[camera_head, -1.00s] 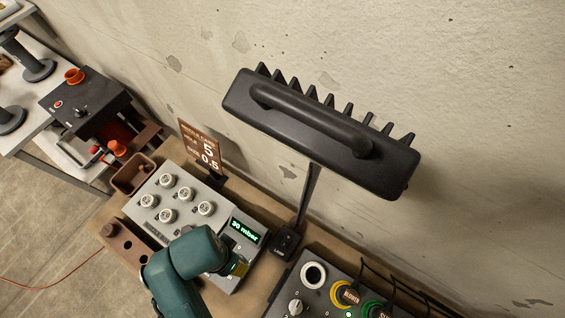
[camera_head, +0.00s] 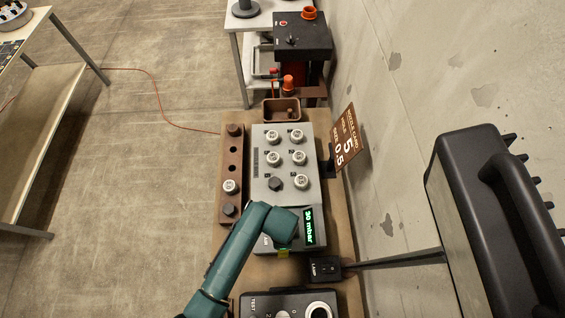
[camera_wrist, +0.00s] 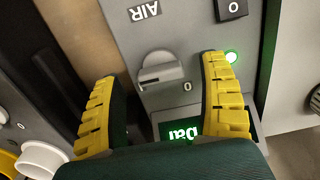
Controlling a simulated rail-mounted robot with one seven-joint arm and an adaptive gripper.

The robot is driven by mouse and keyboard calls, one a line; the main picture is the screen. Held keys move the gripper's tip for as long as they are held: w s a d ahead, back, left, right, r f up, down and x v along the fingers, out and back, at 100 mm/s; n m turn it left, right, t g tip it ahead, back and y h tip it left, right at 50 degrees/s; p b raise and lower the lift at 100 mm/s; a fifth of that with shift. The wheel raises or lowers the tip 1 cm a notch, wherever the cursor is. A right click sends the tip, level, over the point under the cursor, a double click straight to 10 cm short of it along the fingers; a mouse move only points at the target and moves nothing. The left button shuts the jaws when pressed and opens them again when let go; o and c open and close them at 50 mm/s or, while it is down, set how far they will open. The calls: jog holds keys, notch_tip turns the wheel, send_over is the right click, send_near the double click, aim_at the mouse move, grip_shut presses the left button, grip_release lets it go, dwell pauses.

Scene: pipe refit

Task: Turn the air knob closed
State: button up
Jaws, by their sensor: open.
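The air knob (camera_wrist: 160,70) is a grey round knob with a raised bar that lies roughly across the wrist picture. It sits on a grey panel near the printed word AIR, with a 0 mark to its lower right. My gripper (camera_wrist: 158,98) is open, with a yellow ribbed finger on each side of the knob's area. I see no contact with the knob. In the head view my gripper (camera_head: 283,252) is mostly hidden by my arm at the lower end of the grey box (camera_head: 262,195), and the knob is hidden. The green display (camera_head: 309,227) reads 30 mbar.
A TEST box (camera_head: 262,303) is below. A brown rack (camera_head: 231,178) is on the left.

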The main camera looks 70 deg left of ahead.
jog(key=shift+f, duration=0.45)
jog(key=c, duration=1.2)
